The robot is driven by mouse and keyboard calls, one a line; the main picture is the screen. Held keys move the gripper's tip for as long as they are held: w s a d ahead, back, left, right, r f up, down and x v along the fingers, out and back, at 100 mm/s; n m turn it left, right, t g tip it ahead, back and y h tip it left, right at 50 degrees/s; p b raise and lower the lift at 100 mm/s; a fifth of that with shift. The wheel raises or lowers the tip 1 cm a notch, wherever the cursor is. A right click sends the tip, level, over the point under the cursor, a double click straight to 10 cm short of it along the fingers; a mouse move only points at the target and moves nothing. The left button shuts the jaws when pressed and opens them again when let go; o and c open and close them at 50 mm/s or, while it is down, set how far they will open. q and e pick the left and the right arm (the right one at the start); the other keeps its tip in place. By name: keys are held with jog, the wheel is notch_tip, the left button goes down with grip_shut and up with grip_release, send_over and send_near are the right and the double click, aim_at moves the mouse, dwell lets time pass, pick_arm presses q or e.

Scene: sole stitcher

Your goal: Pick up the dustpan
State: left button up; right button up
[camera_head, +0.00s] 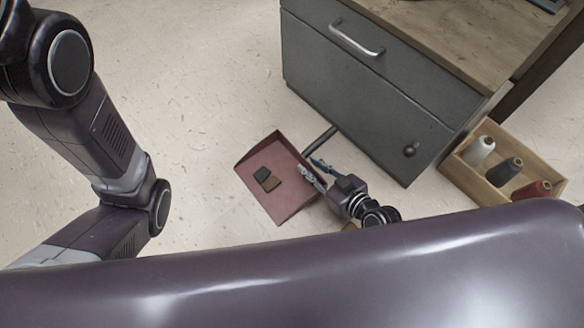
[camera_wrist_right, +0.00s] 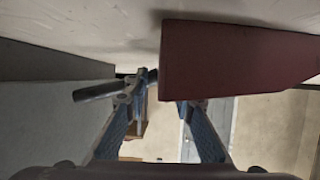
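The dustpan (camera_head: 292,205) is a dull red tray on the floor with a dark rod-like handle (camera_head: 323,138) pointing to the upper right. Two small dark pieces (camera_head: 267,179) lie in it. My right gripper (camera_head: 313,170) is at the dustpan's right edge, near the handle's base. In the right wrist view the fingers of my right gripper (camera_wrist_right: 160,98) are apart, with the red pan (camera_wrist_right: 225,60) close to the right finger. The handle (camera_wrist_right: 95,92) passes by the left finger; whether they touch is unclear. My left arm shows, but its gripper is out of view.
A grey drawer cabinet (camera_head: 345,90) with a wooden top stands just beyond the handle. A wooden box (camera_head: 530,155) with several thread spools stands at the right. The speckled floor (camera_head: 200,60) left of the cabinet is clear.

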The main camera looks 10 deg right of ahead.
jog(key=shift+c, duration=0.4)
grip_shut()
jog(key=shift+r, duration=0.15)
jog(key=shift+r, duration=0.1)
